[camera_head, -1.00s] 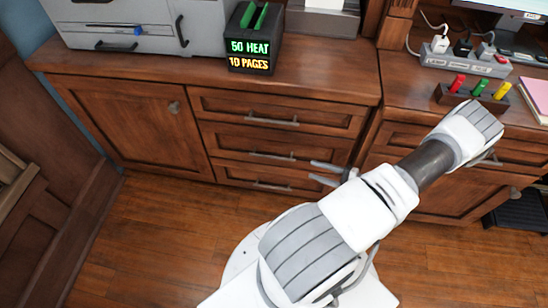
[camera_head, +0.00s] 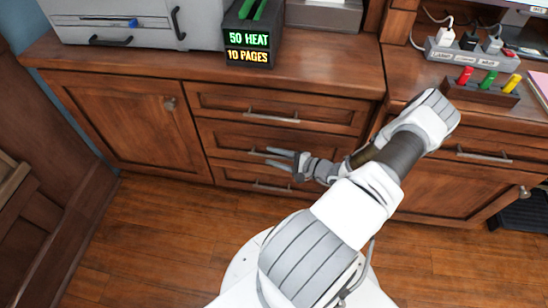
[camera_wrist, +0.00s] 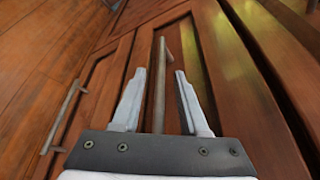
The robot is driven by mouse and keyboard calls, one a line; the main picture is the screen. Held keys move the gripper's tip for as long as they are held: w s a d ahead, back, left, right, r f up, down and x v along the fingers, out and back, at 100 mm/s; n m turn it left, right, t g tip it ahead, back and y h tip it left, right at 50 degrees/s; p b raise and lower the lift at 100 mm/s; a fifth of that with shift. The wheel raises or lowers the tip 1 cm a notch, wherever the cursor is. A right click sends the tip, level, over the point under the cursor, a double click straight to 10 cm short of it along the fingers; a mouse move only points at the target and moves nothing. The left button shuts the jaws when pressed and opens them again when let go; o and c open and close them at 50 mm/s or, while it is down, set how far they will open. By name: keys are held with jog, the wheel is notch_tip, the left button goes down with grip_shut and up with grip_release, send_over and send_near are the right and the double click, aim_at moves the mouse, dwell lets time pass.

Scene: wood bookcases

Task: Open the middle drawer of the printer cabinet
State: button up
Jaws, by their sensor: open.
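The printer cabinet is brown wood with three stacked drawers under the counter. The middle drawer (camera_head: 225,137) is closed, and its bar handle (camera_head: 257,152) is partly hidden by my gripper in the head view. My gripper (camera_head: 272,158) is open at the right part of that handle. In the wrist view, the two fingers of my gripper (camera_wrist: 170,80) stand apart with a metal bar handle (camera_wrist: 160,75) between them. I see a gap on both sides of the bar, so it is not clamped.
The top drawer handle (camera_head: 272,116) is just above my gripper and the bottom drawer handle (camera_head: 271,187) just below. A cabinet door (camera_head: 135,130) is at the left. A printer (camera_head: 140,25) and a display block (camera_head: 248,48) stand on the counter.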

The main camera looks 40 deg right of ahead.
grip_shut()
dwell(1.4)
